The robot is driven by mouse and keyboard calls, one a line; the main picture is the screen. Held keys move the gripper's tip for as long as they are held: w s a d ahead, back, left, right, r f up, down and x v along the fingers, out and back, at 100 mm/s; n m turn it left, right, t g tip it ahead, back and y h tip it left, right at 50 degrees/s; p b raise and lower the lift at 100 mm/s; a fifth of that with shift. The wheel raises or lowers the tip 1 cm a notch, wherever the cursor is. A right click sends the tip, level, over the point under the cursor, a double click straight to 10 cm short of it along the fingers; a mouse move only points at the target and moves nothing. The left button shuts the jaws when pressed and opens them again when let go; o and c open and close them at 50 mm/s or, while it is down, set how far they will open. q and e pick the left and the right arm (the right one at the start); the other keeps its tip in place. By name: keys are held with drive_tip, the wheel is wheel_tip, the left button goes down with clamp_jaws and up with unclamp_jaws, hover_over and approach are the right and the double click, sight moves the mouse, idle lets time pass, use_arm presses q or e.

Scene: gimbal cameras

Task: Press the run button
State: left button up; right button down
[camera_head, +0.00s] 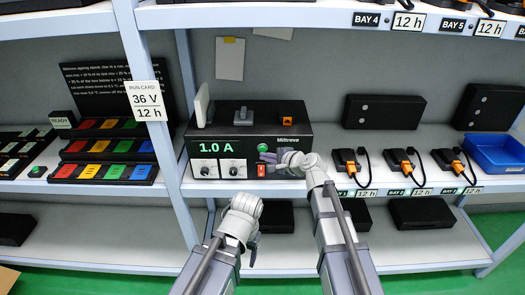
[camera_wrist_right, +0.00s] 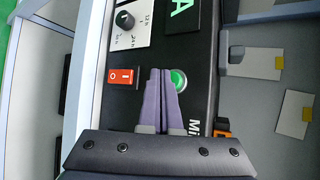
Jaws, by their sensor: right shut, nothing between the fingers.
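The black Mittreva unit (camera_head: 300,136) stands on the middle shelf, its green display (camera_head: 227,145) reading 1.0 A. A round green button (camera_head: 262,148) sits on its front; it also shows in the right wrist view (camera_wrist_right: 179,80). My right gripper (camera_head: 266,158) is shut and empty, in front of the panel just below the button. In the right wrist view its purple fingers (camera_wrist_right: 160,72) lie beside the button and overlap its edge; I cannot tell whether they touch it. My left gripper (camera_head: 253,248) hangs low in front of the lower shelf, its fingers unclear.
A red rocker switch (camera_wrist_right: 124,76) and knobs (camera_head: 234,171) are close to the button. A run card (camera_head: 148,101) reading 36 V, 12 h hangs on the left post. Orange-plugged chargers (camera_head: 348,160) and a blue bin (camera_head: 497,152) stand right.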

drive_tip(key=s, duration=0.5)
idle(0.5)
idle(0.5)
drive_tip(key=s+d+f+n+g+h, duration=0.4)
drive_tip(key=s+d+f+n, duration=0.25)
drive_tip(key=s+d, duration=0.2)
drive_tip(key=s+d+f+n+g+h, duration=0.45)
drive_tip(key=s+d+f+n, duration=0.2)
drive_tip(key=s, duration=0.35)
drive_tip(key=s+a+n+g+h, duration=0.1)
drive_tip(key=s+a+n, duration=0.3)
drive_tip(key=a, duration=0.6)
drive_tip(key=shift+s+r+n+g, duration=0.15)
drive_tip(key=shift+s+n+g, duration=0.2)
drive_tip(key=shift+s, duration=0.75)
drive_tip(key=shift+a, duration=0.1)
